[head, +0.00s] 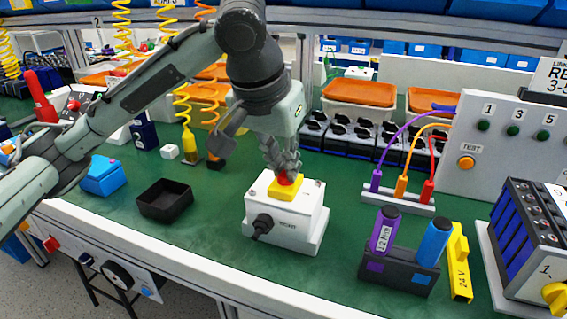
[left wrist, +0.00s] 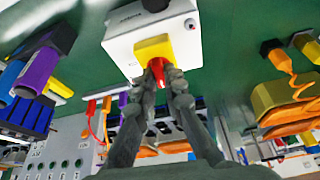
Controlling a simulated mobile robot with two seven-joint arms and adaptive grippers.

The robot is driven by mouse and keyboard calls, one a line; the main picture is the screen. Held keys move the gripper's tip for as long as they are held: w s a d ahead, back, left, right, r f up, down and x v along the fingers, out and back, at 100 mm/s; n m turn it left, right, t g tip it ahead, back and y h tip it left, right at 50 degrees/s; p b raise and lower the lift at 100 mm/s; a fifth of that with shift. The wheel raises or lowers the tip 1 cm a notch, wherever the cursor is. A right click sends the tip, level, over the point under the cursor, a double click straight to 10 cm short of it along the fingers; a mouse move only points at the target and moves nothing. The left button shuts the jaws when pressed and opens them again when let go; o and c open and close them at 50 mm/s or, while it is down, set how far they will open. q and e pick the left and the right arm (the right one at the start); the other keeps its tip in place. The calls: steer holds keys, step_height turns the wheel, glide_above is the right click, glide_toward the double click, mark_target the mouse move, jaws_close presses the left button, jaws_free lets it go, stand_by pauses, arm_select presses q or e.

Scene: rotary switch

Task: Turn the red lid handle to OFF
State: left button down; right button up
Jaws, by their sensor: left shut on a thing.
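The switch box (head: 288,222) is a white box on the green bench, with a yellow plate (head: 284,191) on top and a black plug-like part on its front. The red lid handle (head: 286,179) sits on the yellow plate; it also shows in the left wrist view (left wrist: 156,68). My left gripper (head: 284,170) comes down on it from above and is shut on the red handle, with a finger on each side in the left wrist view (left wrist: 163,90). The fingers partly hide the handle, and I cannot read its position marks. My right gripper is not in view.
A black open tray (head: 165,201) stands left of the box. A dark holder with purple and blue cylinders (head: 398,270) and a yellow 24 V block (head: 460,265) stand to the right. Colored cables (head: 402,190) and a grey test panel (head: 480,150) are behind.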

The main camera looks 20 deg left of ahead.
arm_select(q)
steer(key=shift+r+n+y, duration=0.1)
steer(key=shift+n+y, duration=0.2)
steer(key=shift+n, duration=0.3)
steer(key=c, duration=1.6)
jaws_free()
steer(key=v, duration=1.2)
